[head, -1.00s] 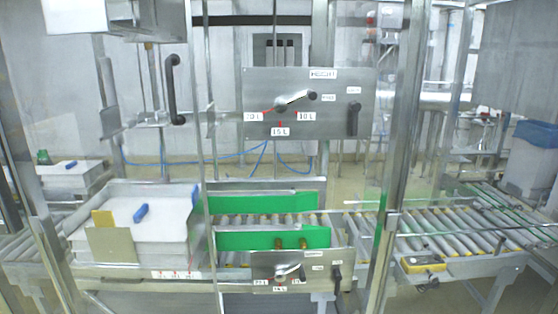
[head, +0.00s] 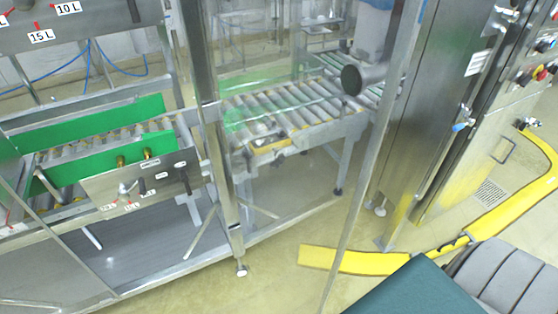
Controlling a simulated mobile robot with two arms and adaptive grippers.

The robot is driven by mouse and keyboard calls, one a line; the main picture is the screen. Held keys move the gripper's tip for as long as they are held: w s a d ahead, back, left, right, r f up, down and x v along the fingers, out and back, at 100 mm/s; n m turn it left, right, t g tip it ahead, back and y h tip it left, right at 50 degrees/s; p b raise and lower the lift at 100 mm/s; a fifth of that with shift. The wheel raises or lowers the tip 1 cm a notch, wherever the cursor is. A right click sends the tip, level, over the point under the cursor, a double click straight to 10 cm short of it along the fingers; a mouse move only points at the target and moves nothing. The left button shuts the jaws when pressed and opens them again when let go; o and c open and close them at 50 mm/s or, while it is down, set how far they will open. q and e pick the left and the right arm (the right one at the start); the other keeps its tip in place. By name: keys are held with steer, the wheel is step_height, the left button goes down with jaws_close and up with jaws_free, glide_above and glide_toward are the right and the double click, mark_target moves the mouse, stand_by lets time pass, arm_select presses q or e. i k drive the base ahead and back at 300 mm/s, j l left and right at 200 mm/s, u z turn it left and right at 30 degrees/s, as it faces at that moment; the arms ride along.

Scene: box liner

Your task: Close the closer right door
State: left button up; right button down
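A clear panel in a metal frame, which looks like the closer right door (head: 285,215), stands to the right of the upright metal post (head: 215,130). Its thin metal edge (head: 352,210) slants down to the bottom of the head view. The conveyor and floor show through it. I cannot tell for sure how far open it is. A dark round end on a silver elbow (head: 351,80) shows near the panel's upper right; I cannot tell what it is. Neither of my grippers is in view.
A roller conveyor (head: 300,105) runs behind the panel. Green guides (head: 100,160) and a lever plate (head: 140,187) are at left. A steel cabinet (head: 440,100) stands at right, with yellow strips (head: 355,261) on the floor. Floor between frame and strips is clear.

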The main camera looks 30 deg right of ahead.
mark_target(267, 246)
steer(key=l+u, duration=0.15)
steer(key=l, duration=0.65)
steer(key=l+u, duration=0.2)
steer(key=l, duration=0.6)
steer(key=k, duration=0.05)
